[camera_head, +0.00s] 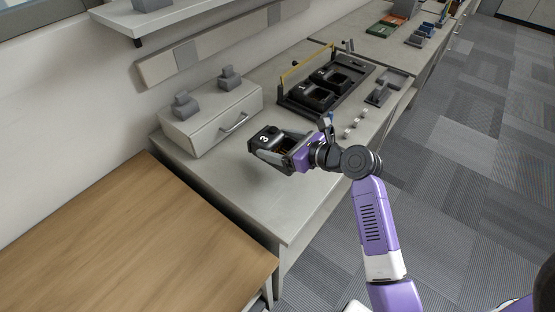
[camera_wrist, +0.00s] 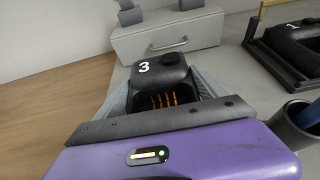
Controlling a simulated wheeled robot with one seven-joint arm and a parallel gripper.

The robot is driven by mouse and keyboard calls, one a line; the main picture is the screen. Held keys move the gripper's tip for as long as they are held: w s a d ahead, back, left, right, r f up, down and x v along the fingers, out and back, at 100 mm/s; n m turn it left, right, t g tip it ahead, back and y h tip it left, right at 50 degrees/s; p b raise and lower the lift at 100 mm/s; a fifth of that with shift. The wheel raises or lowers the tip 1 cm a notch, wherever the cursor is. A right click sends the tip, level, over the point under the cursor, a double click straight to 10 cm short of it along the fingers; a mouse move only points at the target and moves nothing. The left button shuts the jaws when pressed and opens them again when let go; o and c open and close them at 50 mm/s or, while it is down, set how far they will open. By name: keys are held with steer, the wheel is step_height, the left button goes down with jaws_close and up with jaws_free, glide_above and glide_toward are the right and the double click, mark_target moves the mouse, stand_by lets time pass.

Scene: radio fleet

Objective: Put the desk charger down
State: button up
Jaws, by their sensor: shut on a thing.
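The desk charger (camera_head: 265,137) is a black block with a white "3" on top. In the wrist view the desk charger (camera_wrist: 160,69) also shows a dark well with orange contacts facing me. My gripper (camera_head: 273,150) is shut on it, with one grey finger along each side. In the wrist view my gripper (camera_wrist: 160,95) spans the charger from left to right. The charger is over the grey worktop (camera_head: 290,205), in front of the drawer box. I cannot tell whether its underside touches the worktop.
A light drawer box (camera_head: 215,120) with two grey pieces on top stands behind. A black tray (camera_head: 340,108) holds chargers marked 1 and 2, with a yellow bar behind. Small light pieces (camera_head: 352,126) lie right of my gripper. A wooden table (camera_head: 120,240) adjoins at left. The worktop's near end is clear.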

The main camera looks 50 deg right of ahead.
steer(key=shift+f+b, duration=0.45)
steer(key=shift+f, duration=2.45)
steer(key=shift+f, duration=0.15)
steer(key=o, duration=1.6)
steer(key=shift+o, duration=0.2)
steer(key=v, duration=1.2)
